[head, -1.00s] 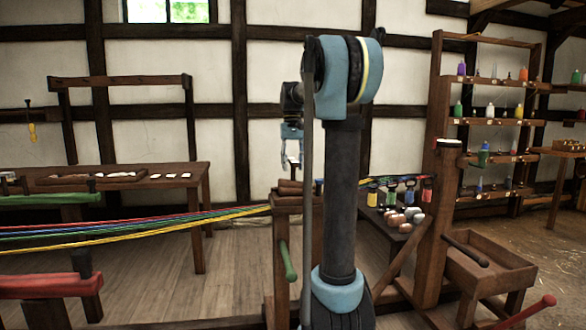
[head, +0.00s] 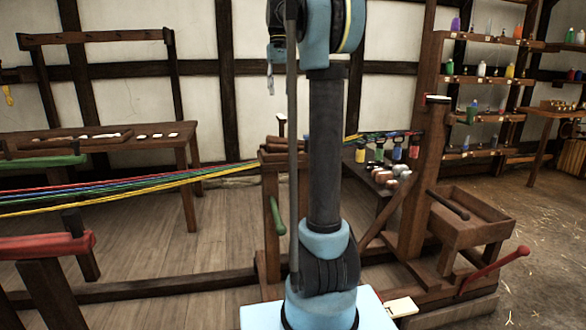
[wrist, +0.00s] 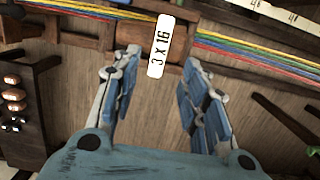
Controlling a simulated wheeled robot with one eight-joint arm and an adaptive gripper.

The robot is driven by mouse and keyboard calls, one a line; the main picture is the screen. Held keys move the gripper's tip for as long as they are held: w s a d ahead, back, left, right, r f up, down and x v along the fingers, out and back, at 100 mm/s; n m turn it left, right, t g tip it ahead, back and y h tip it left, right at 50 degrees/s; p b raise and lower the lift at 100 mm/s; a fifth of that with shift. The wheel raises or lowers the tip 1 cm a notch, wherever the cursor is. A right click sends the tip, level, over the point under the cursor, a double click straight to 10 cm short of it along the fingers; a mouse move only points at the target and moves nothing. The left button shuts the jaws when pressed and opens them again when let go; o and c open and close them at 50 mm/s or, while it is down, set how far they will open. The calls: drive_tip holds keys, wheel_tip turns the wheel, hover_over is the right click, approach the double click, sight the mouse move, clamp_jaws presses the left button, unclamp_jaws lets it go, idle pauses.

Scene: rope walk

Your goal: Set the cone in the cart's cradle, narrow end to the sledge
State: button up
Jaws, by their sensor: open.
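My gripper (head: 269,82) is open above the wooden cart (head: 270,160), partly hidden by my arm in the head view. In the wrist view my gripper (wrist: 160,58) has its fingers spread with nothing between them, and the cart (wrist: 175,55) lies beyond the fingertips with a white "3 x 16" tag (wrist: 160,46). The cradle cannot be made out clearly. The sledge (head: 430,170), with its tall post and red crank, stands to the right. Several rounded brown and white pieces (head: 390,176) lie on a dark table behind; I cannot tell whether one is the cone.
Red, green, blue and yellow strands (head: 130,189) run from the left to the cart and on toward the sledge. Bobbins (head: 379,150) stand on the table behind. A workbench (head: 130,142) is at the left, shelves (head: 490,75) at the right. The floor at front left has a low rail.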

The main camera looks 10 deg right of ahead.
drive_tip(key=s+f+t, duration=0.4)
drive_tip(key=s+f, duration=3.1)
drive_tip(key=f, duration=0.4)
drive_tip(key=shift+s+f, duration=0.3)
drive_tip(key=shift+s, duration=0.05)
drive_tip(key=shift+w+f, duration=0.2)
drive_tip(key=shift+w, duration=0.25)
